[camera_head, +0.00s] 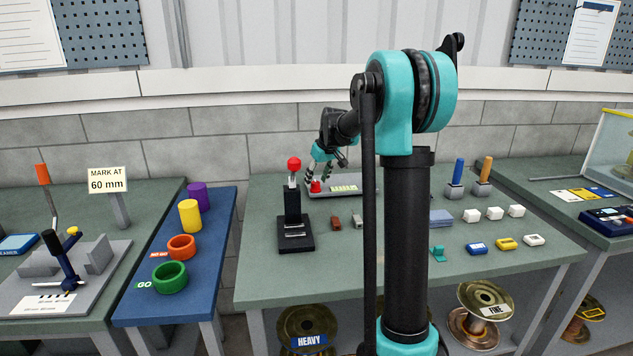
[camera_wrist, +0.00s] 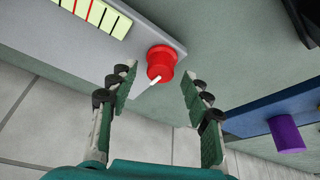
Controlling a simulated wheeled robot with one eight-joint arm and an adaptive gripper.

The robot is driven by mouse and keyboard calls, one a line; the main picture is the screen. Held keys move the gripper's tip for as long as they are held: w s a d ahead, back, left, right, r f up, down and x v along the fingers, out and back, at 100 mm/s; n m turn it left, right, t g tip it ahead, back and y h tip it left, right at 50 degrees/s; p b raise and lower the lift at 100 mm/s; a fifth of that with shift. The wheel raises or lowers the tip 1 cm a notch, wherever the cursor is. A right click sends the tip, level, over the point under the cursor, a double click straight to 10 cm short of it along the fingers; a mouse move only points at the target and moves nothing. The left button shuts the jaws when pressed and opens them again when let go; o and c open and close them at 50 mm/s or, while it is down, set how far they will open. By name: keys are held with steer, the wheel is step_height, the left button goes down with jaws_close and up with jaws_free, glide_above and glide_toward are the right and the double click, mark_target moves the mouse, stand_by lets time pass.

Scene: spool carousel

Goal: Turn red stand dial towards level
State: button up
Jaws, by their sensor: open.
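The red dial (camera_wrist: 161,62) with a white pointer stands at the end of a grey stand (camera_wrist: 120,55) in the wrist view. A pale yellow scale (camera_wrist: 97,14) with black and red marks lies on the same stand. In the head view the red dial (camera_head: 315,187) and the scale (camera_head: 344,188) show at the back of the middle table. My gripper (camera_wrist: 158,85) is open, its two fingers on either side of the dial in the picture and empty. In the head view my gripper (camera_head: 322,170) is just above the dial; I cannot tell any contact.
A black press with a red knob (camera_head: 294,164) stands left of the dial, close to my gripper. White blocks (camera_head: 494,213) and blue and orange handles (camera_head: 458,172) stand on the right. A blue bench (camera_head: 205,250) with coloured rings and cylinders is at the left.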

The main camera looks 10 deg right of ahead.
steer(key=shift+w+a+f, duration=0.1)
steer(key=shift+w+f, duration=0.1)
steer(key=shift+f, duration=0.35)
jaws_close()
steer(key=m+h, duration=0.1)
steer(key=m, duration=0.2)
steer(key=m+h, duration=0.1)
steer(key=m, duration=0.1)
steer(key=shift+a+m, duration=0.2)
steer(key=shift+m, duration=0.2)
steer(key=m+h, duration=0.1)
steer(key=m, duration=0.2)
steer(key=m+h, duration=0.1)
steer(key=m, duration=0.2)
steer(key=shift+a+h, duration=0.1)
steer(key=shift+h, duration=0.2)
steer(key=shift+m+g, duration=0.3)
